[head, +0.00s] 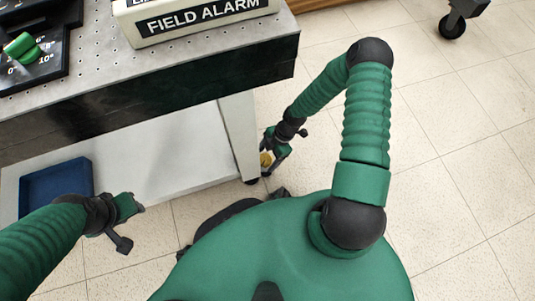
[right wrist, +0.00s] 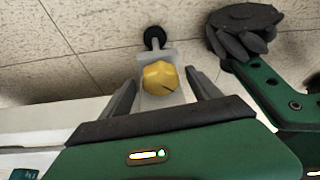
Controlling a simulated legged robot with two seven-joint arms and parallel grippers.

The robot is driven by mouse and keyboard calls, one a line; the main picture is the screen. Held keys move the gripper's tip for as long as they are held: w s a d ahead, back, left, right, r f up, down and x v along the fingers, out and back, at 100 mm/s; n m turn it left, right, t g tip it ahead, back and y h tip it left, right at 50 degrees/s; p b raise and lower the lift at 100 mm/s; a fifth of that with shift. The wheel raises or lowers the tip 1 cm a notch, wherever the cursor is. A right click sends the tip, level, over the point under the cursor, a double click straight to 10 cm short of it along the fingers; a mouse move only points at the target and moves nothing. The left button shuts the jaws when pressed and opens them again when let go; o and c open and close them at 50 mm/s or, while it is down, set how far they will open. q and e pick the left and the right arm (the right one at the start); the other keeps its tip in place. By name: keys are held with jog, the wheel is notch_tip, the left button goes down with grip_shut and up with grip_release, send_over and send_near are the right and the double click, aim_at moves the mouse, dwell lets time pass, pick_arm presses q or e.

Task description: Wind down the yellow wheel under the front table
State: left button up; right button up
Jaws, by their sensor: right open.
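The yellow wheel (right wrist: 160,78) is a small knobbed knob on a pale grey bracket in the right wrist view. In the head view the wheel (head: 265,159) shows small, low by the front table's (head: 240,135) near right leg. My right gripper (right wrist: 161,84) is open, with one finger on each side of the wheel. Gaps show between fingers and wheel. In the head view my right gripper (head: 274,153) partly hides it. My left gripper (head: 135,207) hangs empty before the table's lower shelf, and its opening is unclear.
A blue tray (head: 56,183) lies on the lower shelf (head: 165,150). A field alarm box (head: 200,20) and a panel with a green knob (head: 22,46) stand on the tabletop. A black caster (right wrist: 154,38) is beyond the wheel.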

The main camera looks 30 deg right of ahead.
jog(key=shift+a+r, duration=0.1)
jog(key=shift+r, duration=0.05)
jog(key=shift+c, duration=1.2)
jog(key=c, duration=1.1)
jog(key=shift+r+p, duration=0.1)
jog(key=shift+p, duration=0.25)
jog(key=m+p, duration=0.1)
jog(key=p, duration=0.1)
jog(key=m+t+p, duration=0.1)
jog(key=m+p, duration=0.1)
jog(key=shift+s+r+m+h, duration=0.15)
jog(key=shift+r+m+h, duration=0.05)
jog(key=shift+m+h, duration=0.1)
jog(key=shift+f+m+t+p, duration=0.15)
jog(key=shift+m+t+p, duration=0.15)
jog(key=shift+m, duration=0.1)
jog(key=shift+f, duration=0.15)
jog(key=o, duration=1.3)
